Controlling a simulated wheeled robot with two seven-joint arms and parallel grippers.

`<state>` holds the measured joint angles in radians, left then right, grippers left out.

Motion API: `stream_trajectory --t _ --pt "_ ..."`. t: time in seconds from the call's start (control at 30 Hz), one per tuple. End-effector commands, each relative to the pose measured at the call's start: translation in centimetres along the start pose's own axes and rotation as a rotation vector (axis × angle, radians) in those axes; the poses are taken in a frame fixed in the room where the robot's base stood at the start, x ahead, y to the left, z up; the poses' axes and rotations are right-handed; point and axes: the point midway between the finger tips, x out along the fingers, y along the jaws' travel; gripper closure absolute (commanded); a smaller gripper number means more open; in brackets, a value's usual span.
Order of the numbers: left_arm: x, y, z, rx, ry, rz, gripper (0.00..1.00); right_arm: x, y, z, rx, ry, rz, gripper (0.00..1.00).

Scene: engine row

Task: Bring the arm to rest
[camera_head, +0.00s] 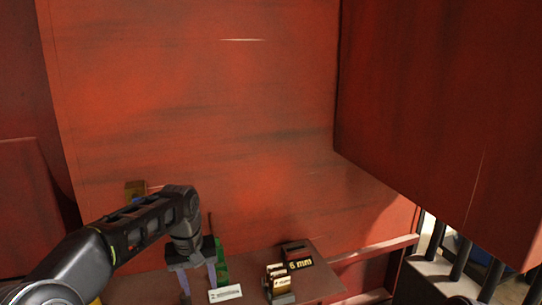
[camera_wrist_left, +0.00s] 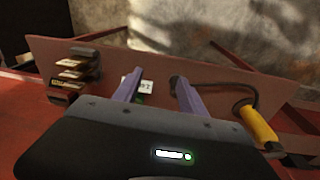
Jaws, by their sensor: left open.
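My left arm (camera_head: 140,225) comes in from the left in the head view, bent at the wrist, with its hand pointing down over a small shelf. My left gripper (camera_head: 199,290) is open, its two purple-grey fingers apart. In the left wrist view the gripper (camera_wrist_left: 157,77) shows nothing held between its fingers. A white label card (camera_head: 225,293) lies just right of the fingers in the head view. It also shows behind the fingers in the left wrist view (camera_wrist_left: 147,87). My right gripper is in neither view.
The brown shelf (camera_head: 325,274) carries a dark block marked "6 mm" (camera_head: 298,255) and a small stepped rack (camera_head: 277,279). A yellow-handled tool (camera_wrist_left: 258,125) with a dark cord is near the gripper. A large red panel (camera_head: 430,120) hangs at upper right.

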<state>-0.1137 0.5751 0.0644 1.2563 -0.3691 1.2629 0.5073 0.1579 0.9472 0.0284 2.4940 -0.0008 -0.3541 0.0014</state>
Motion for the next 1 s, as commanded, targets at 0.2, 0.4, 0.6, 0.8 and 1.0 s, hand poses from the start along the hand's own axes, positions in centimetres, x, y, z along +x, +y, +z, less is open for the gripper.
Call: stream_trajectory --t 0.2,0.4,0.6,0.8,1.0 --pt "2.3 2.8 -1.0 0.085 0.083 0.088 0.51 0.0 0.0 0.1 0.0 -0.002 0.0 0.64" --pt "7.6 6.2 -0.1 0.184 0.149 0.191 0.51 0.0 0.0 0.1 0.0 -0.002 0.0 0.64" --pt "18.0 8.4 5.8 0.255 0.185 0.309 0.51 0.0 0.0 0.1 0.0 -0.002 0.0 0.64" --pt "28.2 5.7 18.4 0.225 0.16 0.356 0.51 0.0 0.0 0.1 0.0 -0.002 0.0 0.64" --pt "32.1 1.2 31.2 0.146 0.029 0.322 0.51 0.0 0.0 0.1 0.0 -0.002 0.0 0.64"
